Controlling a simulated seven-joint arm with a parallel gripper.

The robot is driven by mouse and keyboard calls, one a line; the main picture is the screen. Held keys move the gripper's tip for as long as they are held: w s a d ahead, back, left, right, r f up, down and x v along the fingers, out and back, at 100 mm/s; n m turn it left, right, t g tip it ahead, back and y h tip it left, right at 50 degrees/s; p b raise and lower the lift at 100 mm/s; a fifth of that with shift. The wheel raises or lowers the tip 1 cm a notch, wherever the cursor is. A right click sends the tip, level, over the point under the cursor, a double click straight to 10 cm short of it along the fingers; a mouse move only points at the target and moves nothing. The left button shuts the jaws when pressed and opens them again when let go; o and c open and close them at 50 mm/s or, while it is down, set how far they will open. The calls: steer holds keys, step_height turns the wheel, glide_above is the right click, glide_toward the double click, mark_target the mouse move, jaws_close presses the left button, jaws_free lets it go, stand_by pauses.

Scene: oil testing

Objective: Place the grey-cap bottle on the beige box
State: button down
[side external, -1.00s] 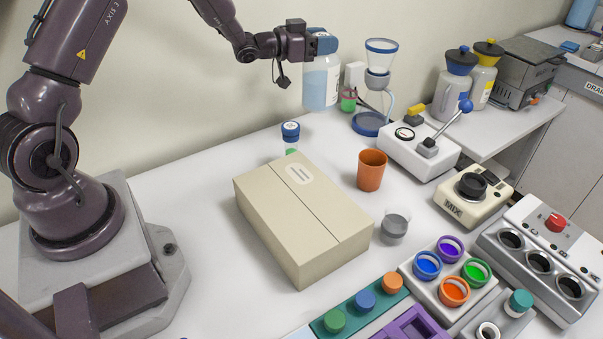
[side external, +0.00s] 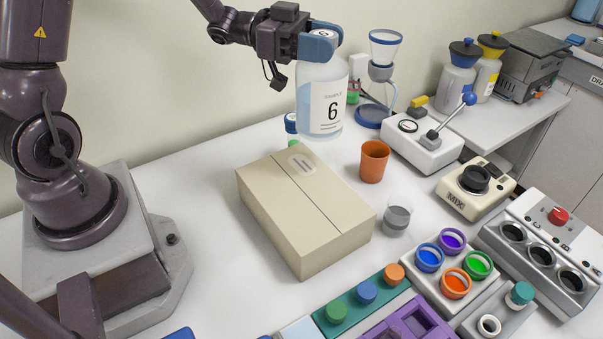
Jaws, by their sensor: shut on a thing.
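My gripper (side external: 322,43) has its blue fingers shut around the cap of a translucent bottle (side external: 320,95) with pale blue liquid and a white label marked 6. The fingers hide most of the cap, so its colour is hard to tell. The bottle hangs roughly upright in the air, behind and above the far end of the beige box (side external: 322,228). The box lies closed on the white table, with a pale oval label near its far end and nothing on its top.
A small blue-capped jar (side external: 291,123) stands behind the box, partly hidden by the bottle. An orange cup (side external: 374,161) and a clear cup of grey liquid (side external: 396,220) stand right of the box. A lever device (side external: 420,145) and a funnel stand (side external: 383,70) are farther back.

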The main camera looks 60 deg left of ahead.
steer(key=s+d+m+g+h, duration=0.2)
steer(key=s+d+m+g, duration=0.15)
steer(key=s, duration=0.25)
step_height(320, 180, down, 8)
steer(key=shift+s+d+f, duration=0.15)
steer(key=shift+d+f, duration=0.05)
steer(key=shift+d, duration=0.05)
steer(key=shift+n+g, duration=0.25)
steer(key=shift+f, duration=0.2)
steer(key=c, duration=0.5)
jaws_free()
